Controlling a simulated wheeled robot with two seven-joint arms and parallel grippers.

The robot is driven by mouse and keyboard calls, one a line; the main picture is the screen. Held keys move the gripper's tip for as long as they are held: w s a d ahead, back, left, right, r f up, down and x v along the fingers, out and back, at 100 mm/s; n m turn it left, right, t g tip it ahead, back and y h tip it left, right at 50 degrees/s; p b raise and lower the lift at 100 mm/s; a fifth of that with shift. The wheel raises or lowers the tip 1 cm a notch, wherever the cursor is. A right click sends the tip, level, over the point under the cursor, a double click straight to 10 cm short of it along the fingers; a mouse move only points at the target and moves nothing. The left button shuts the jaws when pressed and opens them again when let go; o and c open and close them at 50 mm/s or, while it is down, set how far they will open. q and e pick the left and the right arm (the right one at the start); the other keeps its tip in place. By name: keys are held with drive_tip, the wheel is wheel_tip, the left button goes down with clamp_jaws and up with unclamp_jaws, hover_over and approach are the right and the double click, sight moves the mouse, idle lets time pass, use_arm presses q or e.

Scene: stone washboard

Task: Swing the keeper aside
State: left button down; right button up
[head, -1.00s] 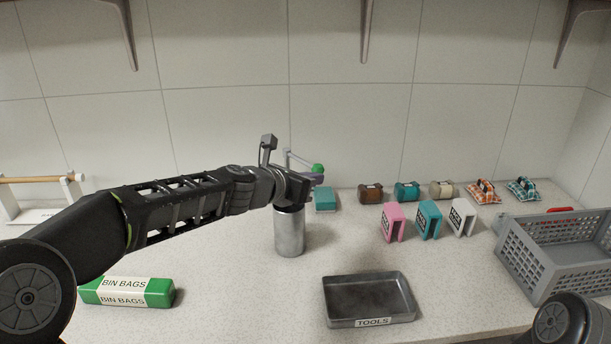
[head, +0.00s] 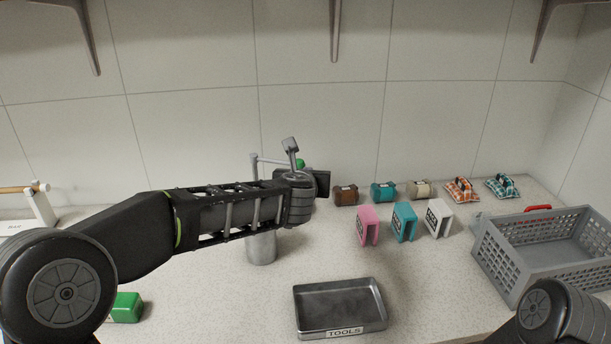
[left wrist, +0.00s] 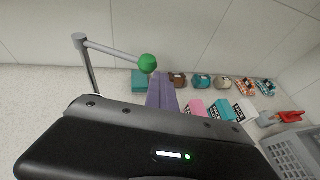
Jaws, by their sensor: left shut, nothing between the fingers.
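The keeper seems to be the grey bar (left wrist: 112,50) with a green knob (left wrist: 147,63) at its right end, carried on a thin upright post (left wrist: 88,70). In the head view the knob (head: 300,163) shows just behind my left wrist, and the post (head: 254,166) stands to its left. My left gripper (left wrist: 162,90) is shut and empty, its fingers just below the knob in the left wrist view; I cannot tell whether they touch it. In the head view its fingers are mostly hidden behind the wrist. A metal cylinder (head: 261,249) stands below my left forearm. My right gripper is out of view.
A teal block (left wrist: 139,81) lies behind the fingers. Rolls (head: 383,191), pink, teal and white holders (head: 403,222) and checked cloths (head: 501,186) stand right. A TOOLS tray (head: 340,331) is in front, a grey crate (head: 500,262) at far right, a green box (head: 127,307) lower left.

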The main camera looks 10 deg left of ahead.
use_arm(q)
drive_tip(key=shift+s+a+r, duration=0.1)
drive_tip(key=shift+a, duration=0.45)
drive_tip(key=shift+s+a+r, duration=0.1)
drive_tip(key=shift+a, duration=0.4)
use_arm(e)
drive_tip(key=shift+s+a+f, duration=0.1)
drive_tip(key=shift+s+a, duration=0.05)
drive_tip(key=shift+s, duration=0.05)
